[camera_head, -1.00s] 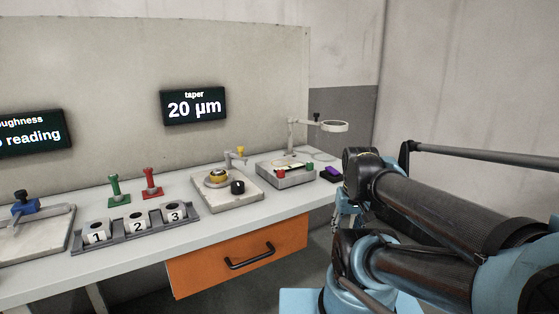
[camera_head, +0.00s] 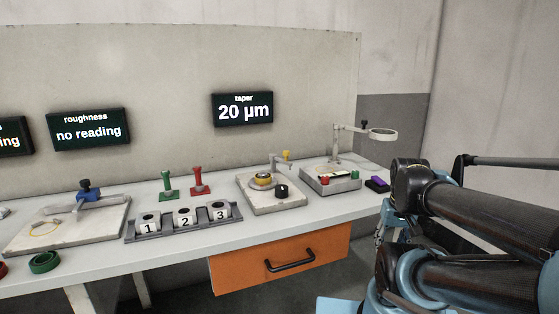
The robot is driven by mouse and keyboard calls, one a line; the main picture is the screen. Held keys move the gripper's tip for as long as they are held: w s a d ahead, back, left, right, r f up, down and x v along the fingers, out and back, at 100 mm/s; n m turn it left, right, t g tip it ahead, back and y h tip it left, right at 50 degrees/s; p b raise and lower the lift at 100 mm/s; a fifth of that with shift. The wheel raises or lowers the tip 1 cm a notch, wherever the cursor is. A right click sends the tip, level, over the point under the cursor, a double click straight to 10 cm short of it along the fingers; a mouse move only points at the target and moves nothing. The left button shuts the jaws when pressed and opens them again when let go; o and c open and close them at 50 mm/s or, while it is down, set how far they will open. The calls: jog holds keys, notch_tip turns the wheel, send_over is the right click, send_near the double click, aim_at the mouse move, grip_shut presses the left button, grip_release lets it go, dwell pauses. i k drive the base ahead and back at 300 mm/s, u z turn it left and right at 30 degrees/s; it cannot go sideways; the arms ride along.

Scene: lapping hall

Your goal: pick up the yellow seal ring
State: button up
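A yellow round piece (camera_head: 262,180) sits on the pale square stand below the taper display. A thin yellowish loop (camera_head: 44,228) lies on the pale stone plate at the left. I cannot tell from here which of the two is the yellow seal ring. My arm (camera_head: 470,220) is folded at the right edge, away from both. My gripper's fingers cannot be made out.
A green ring (camera_head: 45,262) lies near the bench's front left, with a red one (camera_head: 2,269) cut off beside it. A rack (camera_head: 158,236) holds three numbered blocks. Green (camera_head: 168,186) and red (camera_head: 198,182) handled pieces stand behind it. An orange drawer (camera_head: 235,273) is under the bench.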

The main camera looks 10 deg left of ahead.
aim_at(267, 180)
jog(key=u, duration=0.65)
jog(key=k, duration=0.45)
jog(key=z, duration=0.1)
